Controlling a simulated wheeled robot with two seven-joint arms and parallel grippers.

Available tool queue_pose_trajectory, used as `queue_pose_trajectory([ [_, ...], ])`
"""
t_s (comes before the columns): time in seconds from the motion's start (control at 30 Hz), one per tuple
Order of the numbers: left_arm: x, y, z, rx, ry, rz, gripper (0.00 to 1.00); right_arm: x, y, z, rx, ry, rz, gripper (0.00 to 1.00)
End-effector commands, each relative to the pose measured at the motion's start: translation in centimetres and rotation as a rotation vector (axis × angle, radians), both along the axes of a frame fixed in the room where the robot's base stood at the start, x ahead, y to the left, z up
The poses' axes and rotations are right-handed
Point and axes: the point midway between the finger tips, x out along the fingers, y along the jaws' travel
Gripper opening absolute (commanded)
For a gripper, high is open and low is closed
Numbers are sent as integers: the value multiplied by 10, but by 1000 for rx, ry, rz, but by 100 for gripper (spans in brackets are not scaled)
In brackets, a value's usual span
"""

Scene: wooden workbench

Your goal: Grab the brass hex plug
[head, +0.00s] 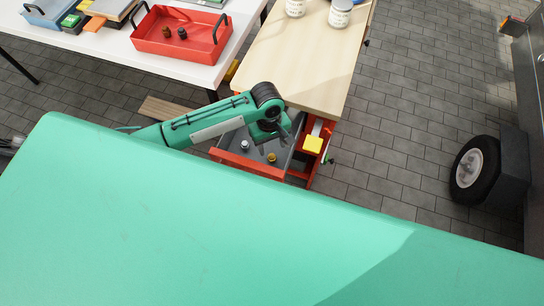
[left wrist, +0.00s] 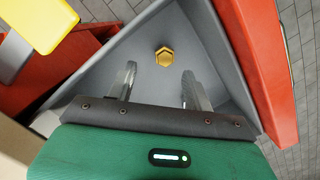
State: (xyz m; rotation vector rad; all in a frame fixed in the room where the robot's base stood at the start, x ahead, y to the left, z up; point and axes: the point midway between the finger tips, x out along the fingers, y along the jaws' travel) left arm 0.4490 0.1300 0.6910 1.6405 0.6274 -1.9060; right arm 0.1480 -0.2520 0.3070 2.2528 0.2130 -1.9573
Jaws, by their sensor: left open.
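The brass hex plug (head: 271,157) lies in the grey-lined open drawer (head: 220,152) below the wooden bench top. In the left wrist view the plug (left wrist: 165,56) shows its golden hexagonal face against the grey drawer floor. My left gripper (head: 284,132) is over the drawer. In the wrist view its two fingers (left wrist: 159,76) are apart with nothing between them, and the plug shows beyond the fingertips, roughly in line with the gap. I cannot tell the exact height of the fingers above it. My right gripper is not in view.
A silver plug (head: 244,146) is also in the drawer. A yellow block (head: 312,144) sits on the red frame at its right. The wooden bench top (head: 295,60) holds jars at the back. A red tray (head: 160,47) with small dark parts stands on the white table (head: 100,48).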

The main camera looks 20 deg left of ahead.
Motion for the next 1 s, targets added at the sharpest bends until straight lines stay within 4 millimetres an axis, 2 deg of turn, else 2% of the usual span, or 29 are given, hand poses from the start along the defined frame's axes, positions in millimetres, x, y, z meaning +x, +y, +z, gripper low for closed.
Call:
queue_pose_trajectory([
  [0.17,-11,-2,-22,2,3,-1,52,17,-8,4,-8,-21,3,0],
  [0.33,-15,-5,-44,2,1,1,52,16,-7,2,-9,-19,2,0],
  [0.63,-15,-5,-49,1,-1,0,52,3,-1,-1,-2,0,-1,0],
  [0.87,-15,-5,-48,1,1,0,7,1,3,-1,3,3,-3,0],
  [0.9,-15,-5,-48,1,1,0,3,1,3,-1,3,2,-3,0],
  [1.0,-15,-5,-48,0,0,0,3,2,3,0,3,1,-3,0],
])
